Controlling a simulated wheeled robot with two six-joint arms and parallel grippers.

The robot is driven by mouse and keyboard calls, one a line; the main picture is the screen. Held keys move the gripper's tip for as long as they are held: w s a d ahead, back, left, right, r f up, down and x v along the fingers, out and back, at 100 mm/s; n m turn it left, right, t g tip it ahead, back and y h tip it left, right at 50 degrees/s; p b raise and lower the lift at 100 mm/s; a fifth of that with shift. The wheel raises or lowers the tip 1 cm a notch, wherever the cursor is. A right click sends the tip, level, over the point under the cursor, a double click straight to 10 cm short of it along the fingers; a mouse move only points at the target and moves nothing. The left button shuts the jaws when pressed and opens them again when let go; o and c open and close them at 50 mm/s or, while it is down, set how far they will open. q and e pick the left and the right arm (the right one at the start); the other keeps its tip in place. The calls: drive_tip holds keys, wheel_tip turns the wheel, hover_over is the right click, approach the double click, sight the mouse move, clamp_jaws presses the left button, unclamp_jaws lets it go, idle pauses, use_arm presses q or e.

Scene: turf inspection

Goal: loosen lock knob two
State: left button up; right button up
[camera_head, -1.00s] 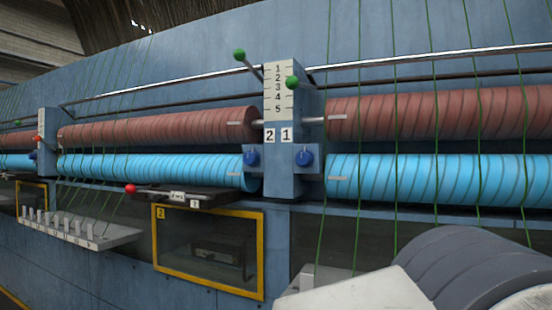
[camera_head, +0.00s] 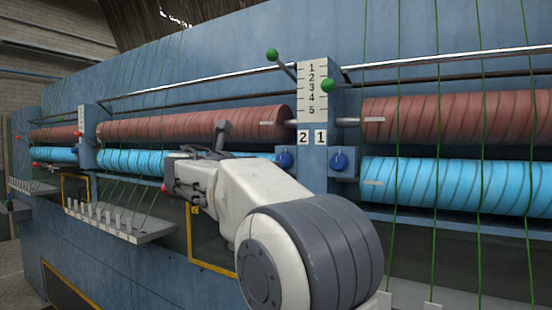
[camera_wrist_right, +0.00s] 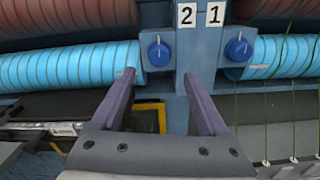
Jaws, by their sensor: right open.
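Lock knob two is a blue round knob (camera_head: 284,159) on a blue block left of the post, below the "2" label. It also shows in the right wrist view (camera_wrist_right: 159,55), with a small white mark at its top. A matching blue knob (camera_wrist_right: 237,49) sits under the "1" label, right of the post. My right gripper (camera_wrist_right: 158,78) is open and empty. Its fingertips lie just below knob two in the picture, one to each side. The gap in depth cannot be told. In the head view my right arm hides most of that gripper. My left gripper is not in view.
Red rollers (camera_head: 190,126) and light blue rollers (camera_head: 460,184) flank the numbered post (camera_head: 312,85). Green-tipped levers (camera_head: 328,86) stick out near its top. Green threads hang at right. A yellow-edged window (camera_head: 212,266) and a shelf with pegs (camera_head: 125,225) lie below.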

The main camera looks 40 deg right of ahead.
sight(281, 160)
drive_tip(key=p+x, duration=0.3)
drive_tip(key=x, duration=0.5)
drive_tip(key=shift+w+d+r+p, duration=0.1)
drive_tip(key=shift+w+d+p, duration=0.1)
drive_tip(key=shift+p, duration=0.2)
drive_tip(key=shift+w+d, duration=0.15)
drive_tip(key=shift+d, duration=0.3)
clamp_jaws()
